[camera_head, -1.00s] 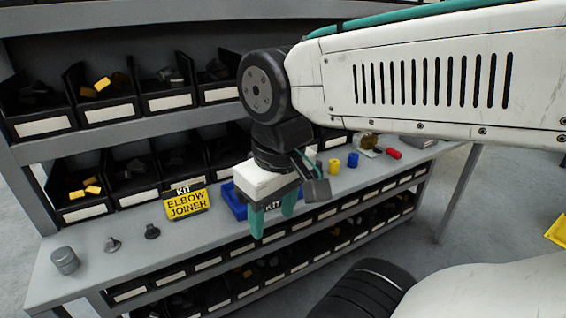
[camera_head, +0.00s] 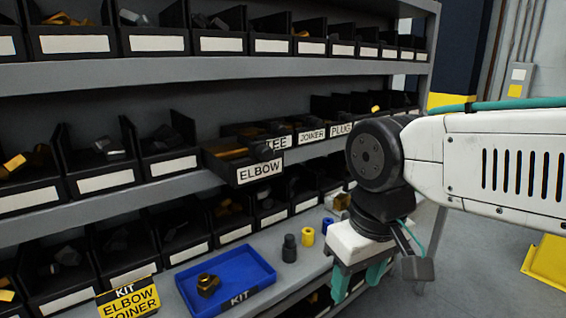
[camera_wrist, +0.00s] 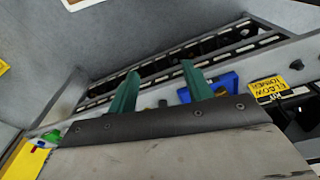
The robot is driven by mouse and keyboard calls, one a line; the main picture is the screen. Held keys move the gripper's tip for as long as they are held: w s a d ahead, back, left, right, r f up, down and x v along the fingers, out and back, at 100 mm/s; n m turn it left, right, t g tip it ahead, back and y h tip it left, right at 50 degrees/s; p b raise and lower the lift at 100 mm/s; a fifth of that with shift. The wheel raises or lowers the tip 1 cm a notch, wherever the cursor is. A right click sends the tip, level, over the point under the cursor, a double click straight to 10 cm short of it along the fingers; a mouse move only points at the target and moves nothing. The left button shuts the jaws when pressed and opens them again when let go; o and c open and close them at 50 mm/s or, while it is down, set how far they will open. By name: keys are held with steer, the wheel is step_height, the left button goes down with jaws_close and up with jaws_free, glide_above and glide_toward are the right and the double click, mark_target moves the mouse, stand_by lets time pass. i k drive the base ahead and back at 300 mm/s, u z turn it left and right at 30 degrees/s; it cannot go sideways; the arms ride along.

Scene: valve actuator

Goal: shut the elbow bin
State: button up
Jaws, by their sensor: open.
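The elbow bin (camera_head: 243,161) is a black bin labelled ELBOW on the middle shelf. It sticks out past its neighbours toward me, and brass-coloured parts show inside it. My gripper (camera_head: 359,284) is to the right of the bin and lower, in front of the shelving, with its teal fingers apart and pointing down. It touches nothing that I can see. In the wrist view my gripper (camera_wrist: 157,90) has two teal fingers spread with nothing between them. The elbow bin cannot be made out in the wrist view.
A blue KIT tray (camera_head: 225,282) with a brass fitting (camera_head: 208,285) lies on the bench, beside a yellow ELBOW JOINER sign (camera_head: 128,299).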

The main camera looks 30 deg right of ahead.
mark_target(239, 162)
steer(key=z, duration=1)
steer(key=k, duration=0.5)
steer(key=u, duration=0.8)
